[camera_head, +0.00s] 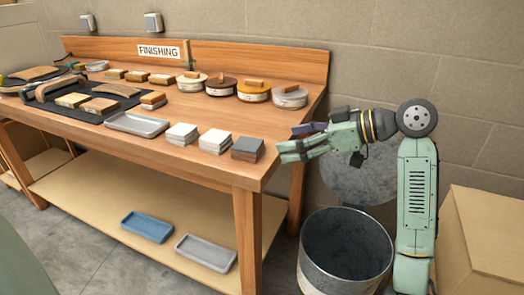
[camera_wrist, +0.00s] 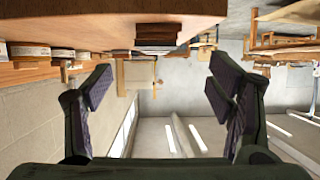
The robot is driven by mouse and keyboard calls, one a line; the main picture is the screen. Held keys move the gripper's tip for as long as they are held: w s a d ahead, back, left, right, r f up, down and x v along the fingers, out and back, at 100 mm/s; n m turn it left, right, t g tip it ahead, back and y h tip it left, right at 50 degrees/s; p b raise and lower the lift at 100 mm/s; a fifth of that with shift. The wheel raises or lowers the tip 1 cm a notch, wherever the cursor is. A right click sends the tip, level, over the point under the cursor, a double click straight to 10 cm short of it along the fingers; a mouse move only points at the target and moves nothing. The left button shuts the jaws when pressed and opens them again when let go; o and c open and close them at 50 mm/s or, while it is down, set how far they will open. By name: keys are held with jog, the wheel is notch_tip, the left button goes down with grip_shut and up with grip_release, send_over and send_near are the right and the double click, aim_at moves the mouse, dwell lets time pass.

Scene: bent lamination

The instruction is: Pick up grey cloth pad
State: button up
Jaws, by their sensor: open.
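The grey cloth pad (camera_head: 248,146) appears as the dark grey top of a small brown stack at the front right corner of the workbench. A dark brown stack, probably the same one, shows at the table edge in the wrist view (camera_wrist: 157,38). My gripper (camera_head: 290,142) is to the right of the pad, just off the bench's right end, and points left toward it. In the wrist view its two fingers (camera_wrist: 162,85) are spread wide with nothing between them. The gripper is apart from the pad.
Two white pad stacks (camera_head: 182,134) (camera_head: 215,141) and a grey tray (camera_head: 138,124) sit left of the pad. Several round tins (camera_head: 253,91) stand along the back. A metal bin (camera_head: 345,250) is below my arm. A cardboard box (camera_head: 485,240) stands at right.

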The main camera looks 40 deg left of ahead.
aim_at(251, 144)
jog(key=x, duration=0.5)
jog(key=shift+a+p, duration=0.1)
jog(key=shift+p, duration=0.3)
jog(key=shift+p+x, duration=0.9)
jog(key=shift+x, duration=1.85)
jog(key=shift+w+a+r, duration=0.1)
jog(key=shift+w+r, duration=0.05)
jog(key=shift+c, duration=0.4)
jog(key=c, duration=1)
jog(key=shift+r, duration=0.1)
